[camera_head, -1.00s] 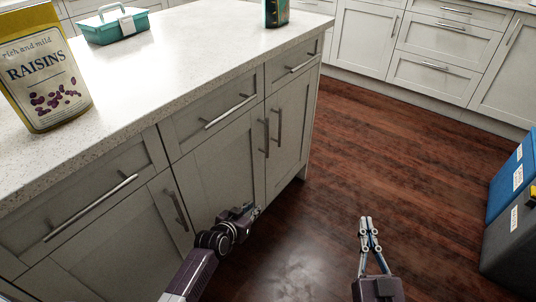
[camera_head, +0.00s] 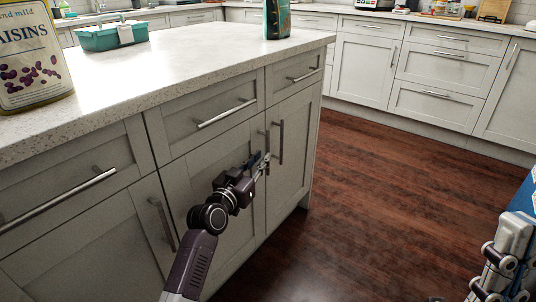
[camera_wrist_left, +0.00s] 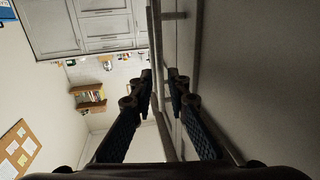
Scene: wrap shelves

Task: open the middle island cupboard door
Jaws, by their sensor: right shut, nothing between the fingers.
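The middle island cupboard door (camera_head: 183,190) is closed, grey-white, below a drawer. Its upright bar handle (camera_head: 267,145) is at its right edge, beside the right door's similar handle (camera_head: 281,142). My left gripper (camera_head: 261,163) is at the lower part of the middle door's handle. In the left wrist view its two fingers (camera_wrist_left: 160,85) are apart, with a handle bar (camera_wrist_left: 158,105) running between them; contact cannot be made out. My right gripper (camera_head: 513,235) is at the right edge of the head view, shut and empty, partly cut off.
The island's worktop (camera_head: 180,52) carries a raisins package (camera_head: 32,60), a teal box (camera_head: 110,36) and a teal container (camera_head: 277,18). A blue bin (camera_head: 525,195) is at the right edge. The wooden floor (camera_head: 385,190) right of the island is clear.

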